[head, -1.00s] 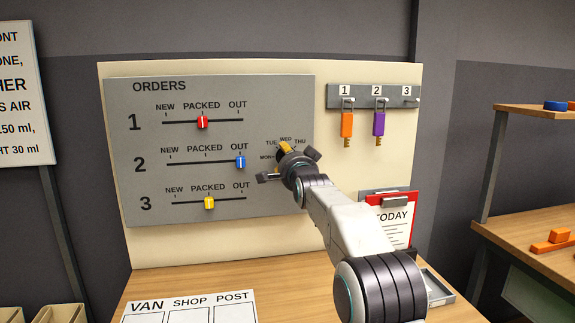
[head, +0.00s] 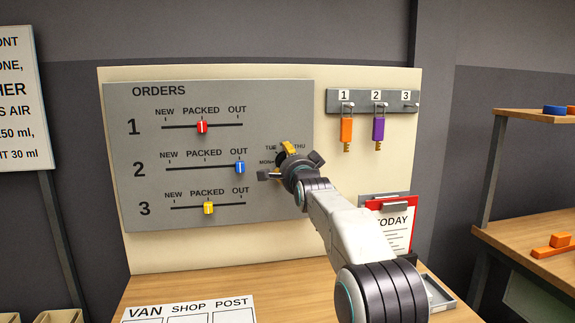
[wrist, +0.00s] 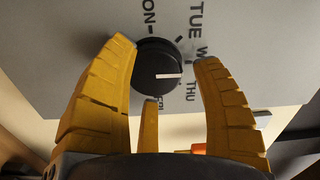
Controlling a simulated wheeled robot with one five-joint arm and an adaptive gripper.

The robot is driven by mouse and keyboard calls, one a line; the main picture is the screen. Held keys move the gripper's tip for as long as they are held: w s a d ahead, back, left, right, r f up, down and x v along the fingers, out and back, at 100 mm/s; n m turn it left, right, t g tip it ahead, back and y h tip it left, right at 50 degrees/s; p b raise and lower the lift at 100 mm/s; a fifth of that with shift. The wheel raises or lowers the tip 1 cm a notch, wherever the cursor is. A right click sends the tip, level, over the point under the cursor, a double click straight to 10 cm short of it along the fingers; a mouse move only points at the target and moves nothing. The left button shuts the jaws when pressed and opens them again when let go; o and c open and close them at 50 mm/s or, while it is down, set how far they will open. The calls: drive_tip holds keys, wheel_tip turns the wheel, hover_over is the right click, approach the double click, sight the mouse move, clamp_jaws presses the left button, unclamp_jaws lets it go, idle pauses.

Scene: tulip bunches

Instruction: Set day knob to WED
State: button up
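The black day knob (wrist: 152,55) is on the grey board, ringed by day labels, in the wrist view. Its white pointer line points right, toward the gap between the partly hidden WED label and THU; I cannot tell the exact setting. My gripper (wrist: 167,55) is open, with one yellow finger on each side of the knob. The left finger is close to the knob's edge, contact unclear; the right finger stands apart from it and covers part of WED. In the head view my gripper (head: 281,160) hides most of the knob and the WED label.
The grey orders board (head: 125,215) has a red slider (head: 202,127), a blue slider (head: 240,167) and a yellow slider (head: 208,208) left of my gripper. Orange (head: 346,130) and purple (head: 378,130) tags hang at upper right. A red clipboard (head: 402,240) stands below right.

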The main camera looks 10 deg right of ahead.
drive_tip(key=shift+o, duration=1.4)
drive_tip(key=shift+d, duration=0.1)
drive_tip(key=shift+o, duration=0.2)
drive_tip(key=shift+f, duration=0.1)
drive_tip(key=shift+s+f, duration=0.1)
drive_tip(key=s, duration=1.1)
drive_tip(key=shift+s, duration=0.4)
drive_tip(key=s+f+n+g+p, duration=0.4)
drive_tip(key=s+n+g+p, duration=0.1)
drive_tip(key=s, duration=0.8)
drive_tip(key=s+f+n+g+p, duration=0.4)
drive_tip(key=s+n+g+p, duration=0.1)
drive_tip(key=s, duration=0.9)
drive_tip(key=s+f+n+g+p, duration=0.4)
drive_tip(key=s+n+p, duration=0.1)
drive_tip(key=s, duration=0.9)
drive_tip(key=shift+s+a+n+g, duration=0.25)
drive_tip(key=shift+a+n+g, duration=0.1)
drive_tip(key=shift+n+g, duration=0.05)
